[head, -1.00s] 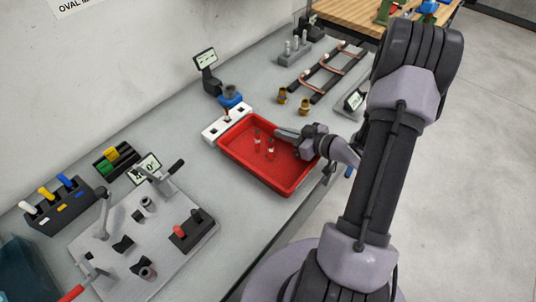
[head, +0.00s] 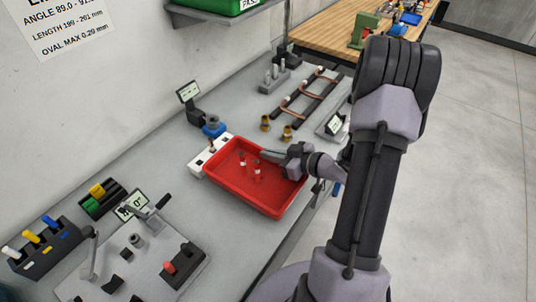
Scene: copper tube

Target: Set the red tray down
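The red tray (head: 229,176) is at the middle of the head view, by the front edge of the grey bench. Two small red-and-white upright pieces (head: 250,166) show inside it. The tray looks level; whether its underside touches the bench is hard to tell. My gripper (head: 268,154) is at the tray's far right rim, its fingers lying along that rim and pointing left. Only part of the fingers shows, so whether they are closed on the rim cannot be told.
A white block (head: 199,163) touches or nearly touches the tray's left side. Brass fittings (head: 287,131) and a copper tube rack (head: 306,95) stand behind. A grey fixture plate (head: 150,262) with levers lies at the near left. Bare bench lies between it and the tray.

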